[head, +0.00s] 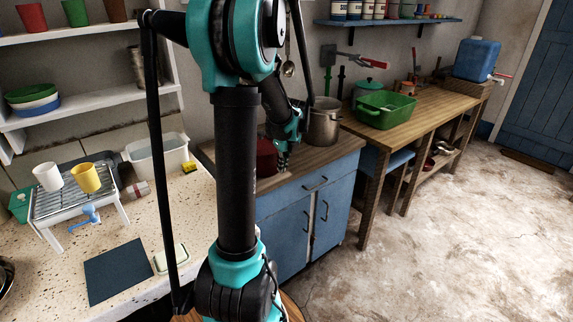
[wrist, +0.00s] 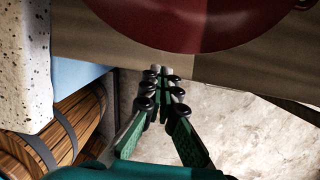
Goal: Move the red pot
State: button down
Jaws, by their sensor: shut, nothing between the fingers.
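The red pot (head: 266,158) stands on the wooden top of the blue cabinet, partly hidden behind my arm in the head view. In the wrist view the red pot (wrist: 195,18) fills the top of the picture, its far part cut off, with a small piece of a handle at the right edge. My gripper (head: 283,163) is beside the pot on its right in the head view. In the wrist view my gripper (wrist: 160,72) is shut and empty, its fingertips together just short of the pot, over the counter's edge. I cannot tell whether it touches anything.
A metal pot (head: 323,122) stands close to the right of my gripper on the same wooden top (head: 330,160). A green basin (head: 384,110) is on the wooden table beyond. The speckled stone counter (head: 150,220) is at the left. A wooden slatted tub (wrist: 65,130) shows below.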

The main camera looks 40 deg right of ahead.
jog(key=shift+w+d, duration=0.15)
jog(key=shift+w, duration=0.7)
jog(key=w, duration=0.6)
jog(key=w+d, duration=0.1)
jog(key=w, duration=0.6)
jog(key=w+d, duration=0.1)
jog(key=w, duration=0.6)
jog(key=shift+d, duration=0.25)
jog(key=shift+s, duration=0.15)
